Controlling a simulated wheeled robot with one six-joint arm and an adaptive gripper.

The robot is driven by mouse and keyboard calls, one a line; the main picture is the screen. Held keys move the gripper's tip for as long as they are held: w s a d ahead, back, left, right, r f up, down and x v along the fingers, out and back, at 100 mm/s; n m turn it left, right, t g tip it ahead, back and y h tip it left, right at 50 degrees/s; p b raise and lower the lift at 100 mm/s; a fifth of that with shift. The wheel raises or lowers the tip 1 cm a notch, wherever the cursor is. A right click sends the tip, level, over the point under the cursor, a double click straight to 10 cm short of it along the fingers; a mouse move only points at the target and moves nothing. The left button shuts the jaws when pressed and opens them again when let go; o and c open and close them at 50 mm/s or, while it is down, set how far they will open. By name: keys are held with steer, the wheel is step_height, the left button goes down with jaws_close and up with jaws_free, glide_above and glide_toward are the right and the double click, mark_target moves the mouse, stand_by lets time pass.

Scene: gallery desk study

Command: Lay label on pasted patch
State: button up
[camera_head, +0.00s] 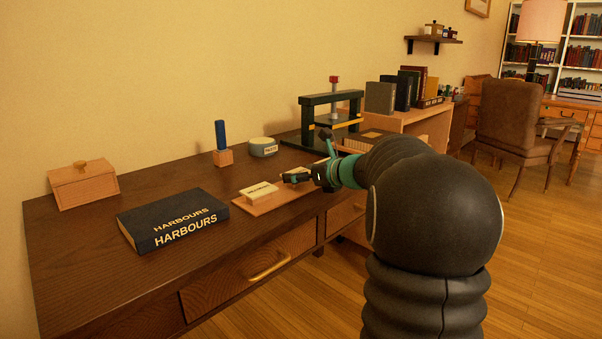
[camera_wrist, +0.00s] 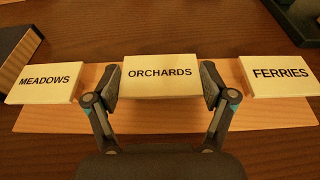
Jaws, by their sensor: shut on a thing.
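My gripper (camera_head: 297,178) is at the label board on the desk in the head view. In the wrist view my gripper (camera_wrist: 160,91) has its fingers against the two ends of the cream ORCHARDS label (camera_wrist: 160,80) and is shut on it. I cannot tell whether this label still touches the board. The MEADOWS label (camera_wrist: 44,83) lies to its left and the FERRIES label (camera_wrist: 279,76) to its right, both on the wooden board (camera_wrist: 165,113). A dark HARBOURS book (camera_head: 170,208) lies flat left of the board. I cannot make out a pasted patch.
A pot (camera_head: 263,148) and a blue-handled tool in a wooden block (camera_head: 222,157) stand behind the board. A wooden box (camera_head: 84,187) is at the left. A dark green press (camera_head: 303,122) stands behind my gripper.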

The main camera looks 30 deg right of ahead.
steer(key=shift+f, duration=0.2)
steer(key=o, duration=0.7)
steer(key=v, duration=1.4)
steer(key=shift+r, duration=0.4)
